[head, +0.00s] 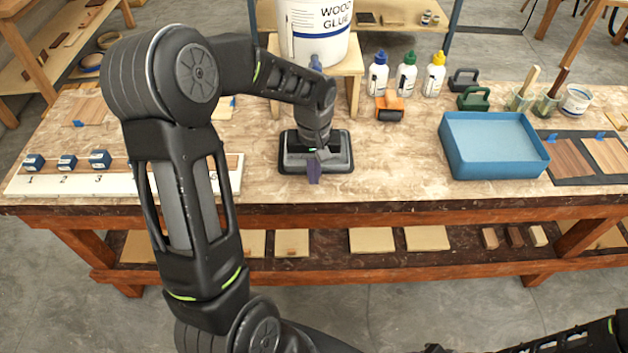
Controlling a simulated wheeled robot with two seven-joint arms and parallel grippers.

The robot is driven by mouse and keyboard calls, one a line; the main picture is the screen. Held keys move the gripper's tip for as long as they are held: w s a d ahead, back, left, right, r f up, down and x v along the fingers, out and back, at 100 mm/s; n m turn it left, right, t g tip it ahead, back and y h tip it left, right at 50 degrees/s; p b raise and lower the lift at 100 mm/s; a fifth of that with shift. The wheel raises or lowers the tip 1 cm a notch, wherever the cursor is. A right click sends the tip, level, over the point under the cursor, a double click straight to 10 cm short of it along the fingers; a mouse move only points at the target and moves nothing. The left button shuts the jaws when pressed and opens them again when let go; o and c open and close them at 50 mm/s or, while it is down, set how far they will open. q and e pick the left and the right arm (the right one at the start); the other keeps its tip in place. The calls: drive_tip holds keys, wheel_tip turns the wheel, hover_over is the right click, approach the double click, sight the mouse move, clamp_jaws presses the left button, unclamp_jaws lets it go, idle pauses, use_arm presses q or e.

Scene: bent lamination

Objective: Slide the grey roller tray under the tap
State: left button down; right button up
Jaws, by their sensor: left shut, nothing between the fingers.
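The grey roller tray (342,160) lies flat on the worktable, in front of the stand that carries the glue bucket. The tap (316,62) is low on the front of the white wood glue bucket (300,40), partly hidden by my left wrist. The tray is on the front side of the tap; my arm hides how far it reaches beneath. My left gripper (315,168) points down at the tray's middle and near edge, its fingers shut and empty. I cannot tell whether it touches the tray. Only part of my right arm shows at the bottom right; its gripper is not visible.
A wooden stand (352,85) holds the bucket. An orange-black roller (389,108) and several glue bottles (405,75) are right of it. A blue bin (495,160) stands further right. A white numbered board (130,184) lies left. Bare tabletop separates tray and bin.

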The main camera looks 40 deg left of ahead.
use_arm(q)
wheel_tip(320, 180, up, 7)
drive_tip(key=shift+r+b, duration=0.2)
drive_tip(key=shift+b, duration=0.2)
drive_tip(key=shift+w+a, duration=0.1)
idle(0.3)
